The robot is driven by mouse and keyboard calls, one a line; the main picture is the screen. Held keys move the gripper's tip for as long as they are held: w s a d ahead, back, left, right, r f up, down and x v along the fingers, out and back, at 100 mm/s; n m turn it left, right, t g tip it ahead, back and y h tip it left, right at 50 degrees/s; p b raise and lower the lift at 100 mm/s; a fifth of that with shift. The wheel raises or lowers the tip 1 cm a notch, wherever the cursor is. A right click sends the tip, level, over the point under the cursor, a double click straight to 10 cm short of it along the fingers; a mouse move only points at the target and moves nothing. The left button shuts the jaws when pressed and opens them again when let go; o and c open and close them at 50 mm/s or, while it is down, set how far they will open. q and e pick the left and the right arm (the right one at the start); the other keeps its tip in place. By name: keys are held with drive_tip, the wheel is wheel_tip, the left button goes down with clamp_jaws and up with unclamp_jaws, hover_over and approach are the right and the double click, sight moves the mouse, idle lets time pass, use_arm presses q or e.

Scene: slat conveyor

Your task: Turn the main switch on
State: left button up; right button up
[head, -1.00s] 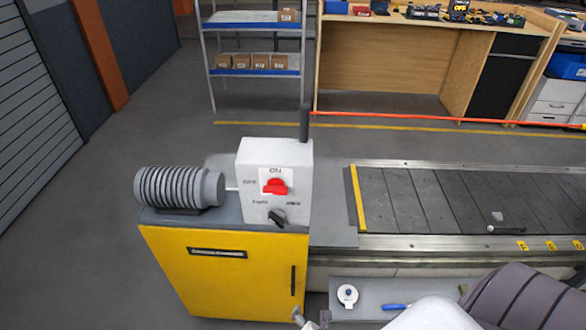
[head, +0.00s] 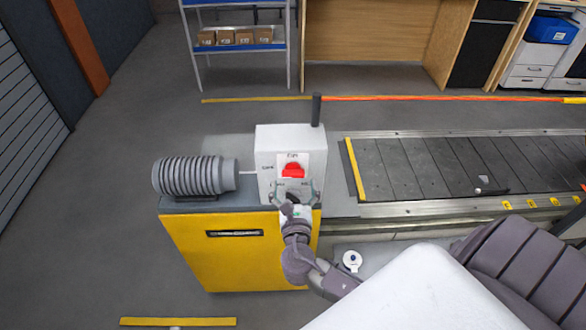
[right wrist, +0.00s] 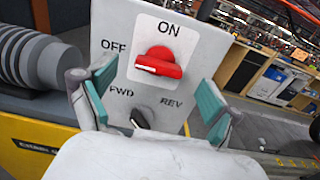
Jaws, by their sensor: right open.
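The red main switch (head: 293,170) is a rotary knob on the front of a white control box (head: 262,160). In the right wrist view the red knob (right wrist: 160,62) lies nearly level, its white-marked end at the left, on the OFF side; ON is printed above it. My right gripper (head: 295,188) is open in front of the box, just below the knob in the head view. In the right wrist view its teal-padded fingers (right wrist: 153,95) stand wide apart, left and right of the panel, not touching the knob. My left gripper is not in view.
A black FWD/REV selector (right wrist: 141,118) sits below the red knob, partly hidden by my gripper. The box stands on a yellow cabinet (head: 240,262) beside a ribbed grey motor (head: 195,176). A slat conveyor (head: 440,165) runs right. A dark post (head: 316,110) rises behind the box.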

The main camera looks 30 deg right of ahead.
sight(293, 176)
drive_tip(key=shift+p+x, duration=0.3)
drive_tip(key=shift+x, duration=2)
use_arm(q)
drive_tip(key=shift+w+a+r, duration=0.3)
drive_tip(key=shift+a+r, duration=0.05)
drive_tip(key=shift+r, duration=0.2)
use_arm(e)
drive_tip(key=c, duration=1.2)
drive_tip(key=shift+o, duration=0.2)
